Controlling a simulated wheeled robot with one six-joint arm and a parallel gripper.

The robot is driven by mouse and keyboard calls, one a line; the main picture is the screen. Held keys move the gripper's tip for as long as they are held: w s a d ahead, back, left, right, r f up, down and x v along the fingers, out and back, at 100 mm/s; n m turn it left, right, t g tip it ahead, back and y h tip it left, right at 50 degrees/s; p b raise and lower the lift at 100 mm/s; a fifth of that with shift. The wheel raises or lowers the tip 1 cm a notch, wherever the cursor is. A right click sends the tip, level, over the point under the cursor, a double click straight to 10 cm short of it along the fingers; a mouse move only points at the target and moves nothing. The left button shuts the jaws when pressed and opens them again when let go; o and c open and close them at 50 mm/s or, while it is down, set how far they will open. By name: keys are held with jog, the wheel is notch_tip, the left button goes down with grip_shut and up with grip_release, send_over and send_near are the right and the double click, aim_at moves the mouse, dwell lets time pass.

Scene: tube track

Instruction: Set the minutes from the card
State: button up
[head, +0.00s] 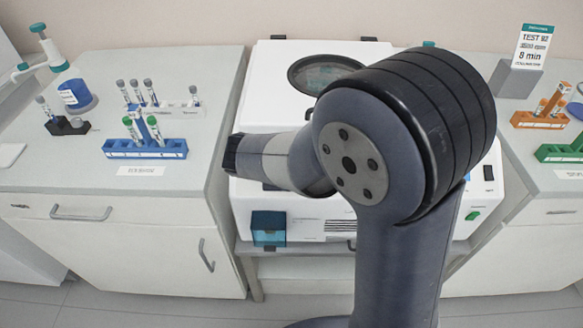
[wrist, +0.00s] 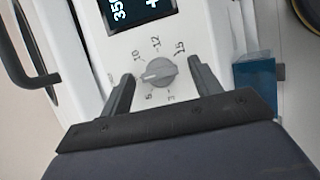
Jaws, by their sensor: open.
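The card (head: 533,47) at the back right reads "TEST 92" and "8 min"; its smaller lines are too small to read. In the wrist view, a round grey dial (wrist: 160,74) sits on the white machine's front panel among printed numbers, including 10, 12 and 15. Its pale pointer line aims left, below the 10; the smaller number beneath is hard to read. My gripper (wrist: 161,70) is open, one finger on each side of the dial, with gaps visible. My arm hides the dial in the head view.
The white machine (head: 270,112) has a dark round lid window (head: 322,73) and a partly cut-off display (wrist: 142,12). A blue box (wrist: 254,84) sits right of the dial in the wrist view. A blue tube rack (head: 146,150) stands left, an orange rack (head: 538,121) right.

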jog(key=v, duration=1)
jog(key=shift+s+r, duration=0.25)
jog(key=shift+r, duration=0.05)
jog(key=shift+a, duration=0.15)
jog(key=x, duration=1.1)
jog(key=shift+r, duration=0.1)
